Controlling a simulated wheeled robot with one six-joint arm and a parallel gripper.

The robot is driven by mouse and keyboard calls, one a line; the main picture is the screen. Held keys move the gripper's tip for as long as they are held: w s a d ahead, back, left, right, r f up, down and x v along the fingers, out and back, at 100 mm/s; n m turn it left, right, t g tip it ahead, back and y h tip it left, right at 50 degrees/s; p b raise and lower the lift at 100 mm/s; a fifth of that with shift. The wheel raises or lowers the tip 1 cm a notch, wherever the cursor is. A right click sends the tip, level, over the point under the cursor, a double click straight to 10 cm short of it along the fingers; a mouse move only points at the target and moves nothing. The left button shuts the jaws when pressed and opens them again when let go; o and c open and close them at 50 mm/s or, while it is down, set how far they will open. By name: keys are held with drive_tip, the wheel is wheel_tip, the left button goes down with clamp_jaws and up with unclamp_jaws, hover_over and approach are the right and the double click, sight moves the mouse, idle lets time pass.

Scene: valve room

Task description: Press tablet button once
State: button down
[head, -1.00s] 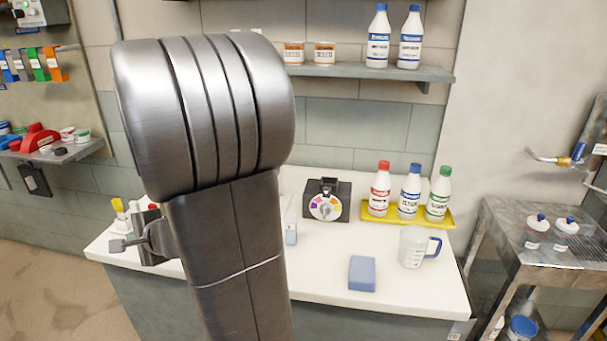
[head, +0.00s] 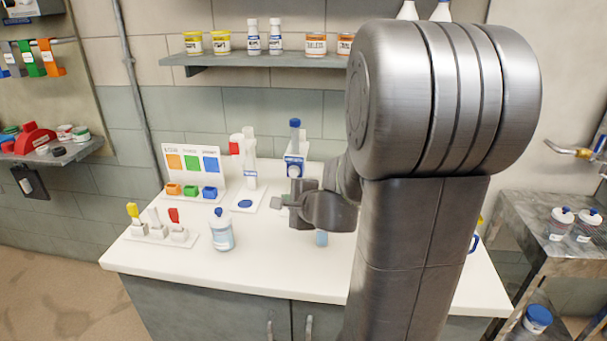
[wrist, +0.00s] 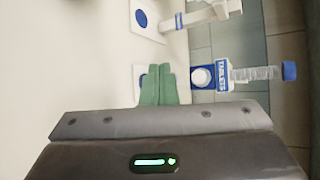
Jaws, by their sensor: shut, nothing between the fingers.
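A dispenser with a blue-capped tube (head: 295,135) stands at the back of the white counter; I take it for the tablet unit. Its blue front bears a round white button (wrist: 202,77), which also shows in the head view (head: 294,171). A blue disc on a white base (wrist: 140,80) lies below it, partly hidden by my fingers. My gripper (wrist: 158,68) is shut and empty, its green fingers side by side. In the wrist view the fingertips are left of the button, apart from it. In the head view my gripper (head: 278,202) is in front of the dispenser.
A blue-lidded jar (head: 221,232), a rack of colored-tipped items (head: 158,235) and a color board (head: 193,168) are further left. My arm hides the counter's right part.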

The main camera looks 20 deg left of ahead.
sight(295, 177)
idle(0.3)
drive_tip(key=w+a+p, duration=0.2)
drive_tip(key=w+p, duration=0.1)
drive_tip(key=w, duration=0.5)
drive_tip(key=shift+w, duration=0.3)
drive_tip(key=shift+w+a, duration=0.1)
drive_tip(key=shift+w, duration=0.05)
idle(1.8)
drive_tip(key=shift+w, duration=0.25)
drive_tip(key=shift+w+a, duration=0.15)
drive_tip(key=shift+w, duration=0.4)
idle(0.7)
idle(0.3)
drive_tip(key=shift+s+d+b, duration=0.2)
drive_tip(key=shift+s+b, duration=0.5)
drive_tip(key=shift+s, duration=0.25)
drive_tip(key=shift+s, duration=0.1)
